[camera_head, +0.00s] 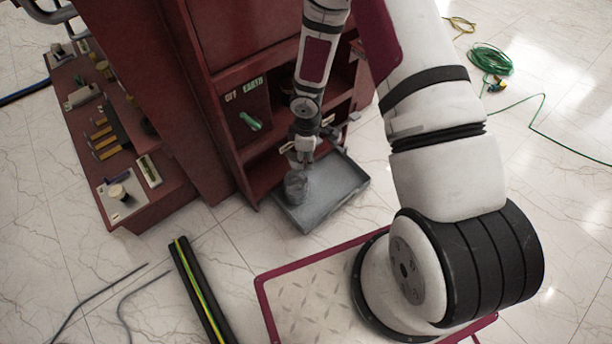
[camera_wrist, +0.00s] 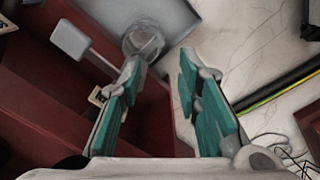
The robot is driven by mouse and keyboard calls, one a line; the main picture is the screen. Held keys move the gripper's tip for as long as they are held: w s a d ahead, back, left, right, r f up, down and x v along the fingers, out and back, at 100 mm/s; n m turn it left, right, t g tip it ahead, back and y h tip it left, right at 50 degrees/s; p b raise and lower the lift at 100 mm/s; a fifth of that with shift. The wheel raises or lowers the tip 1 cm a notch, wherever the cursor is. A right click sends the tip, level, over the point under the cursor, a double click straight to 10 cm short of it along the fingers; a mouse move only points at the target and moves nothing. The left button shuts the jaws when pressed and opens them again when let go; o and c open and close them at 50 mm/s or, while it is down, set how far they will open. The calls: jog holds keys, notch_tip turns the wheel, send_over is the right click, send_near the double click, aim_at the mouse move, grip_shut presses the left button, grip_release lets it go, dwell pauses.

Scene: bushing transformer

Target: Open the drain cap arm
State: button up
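A light grey flat paddle on a thin stem (camera_wrist: 70,41), which looks like the drain cap arm, shows at upper left in the wrist view. Its stem runs down toward my left finger; I cannot tell whether they touch. My gripper (camera_wrist: 160,64) is open, its teal-padded fingers apart with nothing between them. In the head view my gripper (camera_head: 304,146) is small, in front of the red cabinet's lower opening and above a grey tray (camera_head: 345,190). The drain cap itself is not clear. A grey round container (camera_head: 296,188) stands in the tray; it also shows beyond my fingertips (camera_wrist: 145,40).
The red cabinet (camera_head: 170,90) has shelf edges close around my gripper. A green handle (camera_head: 250,122) is on its face below an EARTH label. A black bar with a green-yellow stripe (camera_head: 198,290) lies on the floor. A green cable (camera_head: 490,60) lies at right.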

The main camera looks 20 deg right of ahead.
aim_at(306, 176)
notch_tip(306, 176, down, 11)
jog(key=b, duration=0.4)
jog(key=shift+f+b, duration=0.15)
jog(key=shift+b, duration=0.2)
grip_shut()
